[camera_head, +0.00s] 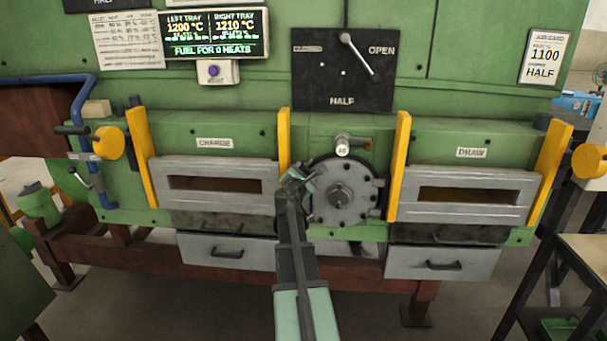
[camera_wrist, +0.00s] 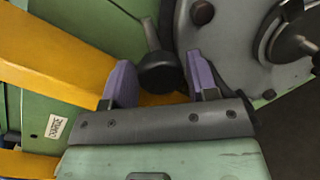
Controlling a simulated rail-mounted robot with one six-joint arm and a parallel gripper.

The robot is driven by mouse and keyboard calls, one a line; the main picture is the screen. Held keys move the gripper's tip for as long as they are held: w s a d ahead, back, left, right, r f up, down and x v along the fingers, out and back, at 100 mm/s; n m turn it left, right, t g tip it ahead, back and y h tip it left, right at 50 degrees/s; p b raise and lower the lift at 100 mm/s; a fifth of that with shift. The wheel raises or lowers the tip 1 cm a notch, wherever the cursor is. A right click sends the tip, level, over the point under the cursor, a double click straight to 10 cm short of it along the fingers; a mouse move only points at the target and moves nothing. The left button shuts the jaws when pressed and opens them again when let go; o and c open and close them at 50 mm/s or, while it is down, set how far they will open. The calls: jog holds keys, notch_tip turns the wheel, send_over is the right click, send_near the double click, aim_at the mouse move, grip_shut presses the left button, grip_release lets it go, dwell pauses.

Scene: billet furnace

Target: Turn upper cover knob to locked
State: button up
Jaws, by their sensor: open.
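The round grey bolted cover (camera_head: 345,212) sits in the middle of the furnace front, between two yellow posts. It also shows at the upper right of the wrist view (camera_wrist: 232,50), with a large central hub. A dark round-ended knob on a short stem (camera_wrist: 158,72) stands beside the cover's edge. In the wrist view it lies between the two purple finger pads of my gripper (camera_wrist: 160,83), with gaps on both sides. My gripper is open. In the head view my gripper (camera_head: 294,176) is at the cover's upper left edge and hides that spot. No locked marking is readable.
A yellow post (camera_head: 284,135) stands close left of my gripper. A small tagged fitting (camera_head: 343,148) projects above the cover. The CHARGE door (camera_head: 190,168) is at left, the DRAW door (camera_head: 460,210) at right. A black lever panel (camera_head: 320,85) is above.

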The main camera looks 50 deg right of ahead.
jog(key=shift+w+d, duration=0.1)
jog(key=shift+d, duration=0.1)
jog(key=c, duration=0.6)
